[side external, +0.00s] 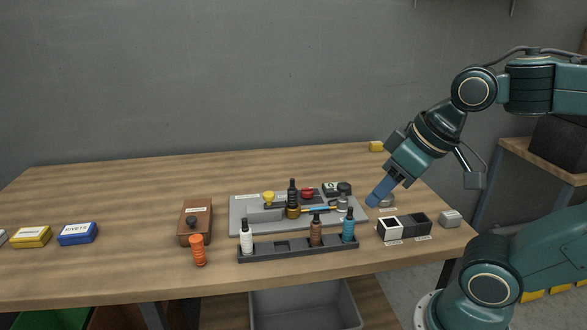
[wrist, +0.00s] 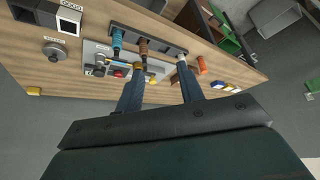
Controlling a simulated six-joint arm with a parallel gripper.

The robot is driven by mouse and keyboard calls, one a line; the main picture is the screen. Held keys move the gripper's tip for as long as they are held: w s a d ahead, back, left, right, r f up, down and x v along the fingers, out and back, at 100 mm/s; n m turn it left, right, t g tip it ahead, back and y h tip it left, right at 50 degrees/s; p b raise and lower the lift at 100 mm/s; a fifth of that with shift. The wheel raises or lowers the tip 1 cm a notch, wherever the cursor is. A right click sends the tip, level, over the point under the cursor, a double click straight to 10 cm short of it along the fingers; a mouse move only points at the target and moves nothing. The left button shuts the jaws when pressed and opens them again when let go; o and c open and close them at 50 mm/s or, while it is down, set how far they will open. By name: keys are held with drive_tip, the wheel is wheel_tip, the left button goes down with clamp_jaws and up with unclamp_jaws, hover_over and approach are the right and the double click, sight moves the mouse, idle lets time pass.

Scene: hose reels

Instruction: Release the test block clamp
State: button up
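The grey test block plate (side external: 240,221) lies on the bench. On it are a yellow knob (side external: 269,196), a red knob (side external: 308,192), a dark bottle with amber base (side external: 293,208), a blue-and-orange rod (side external: 318,209) and a metal post (side external: 342,203) beside a black knob (side external: 344,187). Which part is the clamp I cannot tell for sure. My gripper (side external: 374,201) hangs above the bench, right of the plate. In the wrist view my gripper (wrist: 158,88) has its two blue fingers apart with nothing held; they hide part of the plate.
A brown box (side external: 196,226) and orange stack (side external: 198,250) stand left.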

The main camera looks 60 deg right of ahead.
drive_tip(key=shift+w+d, duration=0.1)
drive_tip(key=shift+w, duration=0.4)
drive_tip(key=c, duration=0.3)
drive_tip(key=w+d+m, duration=0.1)
drive_tip(key=w, duration=0.2)
drive_tip(key=w+d+f+m, duration=0.1)
drive_tip(key=w+m, duration=0.1)
drive_tip(key=w, duration=0.2)
drive_tip(key=w+d+f+m, duration=0.1)
drive_tip(key=w+m, duration=0.1)
drive_tip(key=w, duration=0.2)
drive_tip(key=shift+w+f+t+h, duration=0.1)
drive_tip(key=shift+t+h, duration=0.2)
clamp_jaws()
drive_tip(key=w+d+f+m+t, duration=0.1)
drive_tip(key=w+d+f+m, duration=0.4)
drive_tip(key=w, duration=0.4)
drive_tip(key=shift+w+d+f+h, duration=0.3)
drive_tip(key=shift+w+f, duration=0.1)
drive_tip(key=shift+f, duration=0.1)
